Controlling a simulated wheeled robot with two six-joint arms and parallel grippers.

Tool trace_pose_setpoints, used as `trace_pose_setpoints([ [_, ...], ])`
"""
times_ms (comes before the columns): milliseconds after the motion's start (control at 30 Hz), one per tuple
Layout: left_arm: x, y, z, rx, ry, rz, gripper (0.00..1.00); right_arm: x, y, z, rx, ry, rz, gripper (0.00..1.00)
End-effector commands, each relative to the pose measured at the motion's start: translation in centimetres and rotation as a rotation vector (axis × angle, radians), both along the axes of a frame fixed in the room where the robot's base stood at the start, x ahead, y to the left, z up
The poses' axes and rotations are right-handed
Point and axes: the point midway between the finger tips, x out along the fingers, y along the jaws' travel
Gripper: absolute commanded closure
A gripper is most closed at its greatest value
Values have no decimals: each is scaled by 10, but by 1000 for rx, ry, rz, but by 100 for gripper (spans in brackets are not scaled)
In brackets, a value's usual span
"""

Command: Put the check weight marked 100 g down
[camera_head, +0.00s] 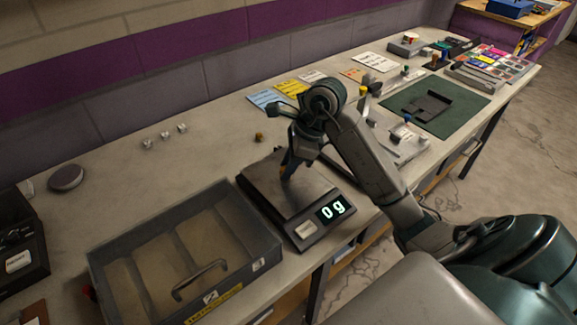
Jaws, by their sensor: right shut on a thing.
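The scale (262,181) stands on the bench with a dark square plate, and its display (335,209) reads 0 g. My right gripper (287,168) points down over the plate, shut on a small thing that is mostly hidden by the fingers. A little brass colour shows at the fingertips, fitting a check weight, but I cannot read a marking. I cannot tell whether it touches the plate. A small brass weight (259,137) stands on the bench behind the scale. My left gripper is not in view.
A grey compartment tray (262,247) with a handle stands left of the scale. Several small silvery pieces (165,135) and a round disc (67,177) lie behind it. Coloured cards (264,100) and a green mat (463,108) lie farther right. Bench between disc and scale is mostly clear.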

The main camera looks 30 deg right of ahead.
Motion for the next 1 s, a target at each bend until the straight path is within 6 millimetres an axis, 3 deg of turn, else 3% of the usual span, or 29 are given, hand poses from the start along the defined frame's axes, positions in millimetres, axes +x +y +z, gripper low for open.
trace_pose_setpoints([
  [233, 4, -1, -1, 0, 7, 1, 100, 0, 0, -3, 0, 0, 0, 99],
  [267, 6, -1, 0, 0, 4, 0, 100, 0, 0, -3, 0, 0, 0, 69],
  [333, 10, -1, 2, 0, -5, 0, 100, 0, 0, -2, 0, 0, 0, 55],
  [367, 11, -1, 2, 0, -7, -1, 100, 0, 0, -2, 0, 0, 0, 53],
  [767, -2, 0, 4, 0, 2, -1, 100, 0, 0, 2, 0, 0, 0, 53],
  [1000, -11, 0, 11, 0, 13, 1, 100, -9, -17, 48, -5, -5, -1, 53],
])
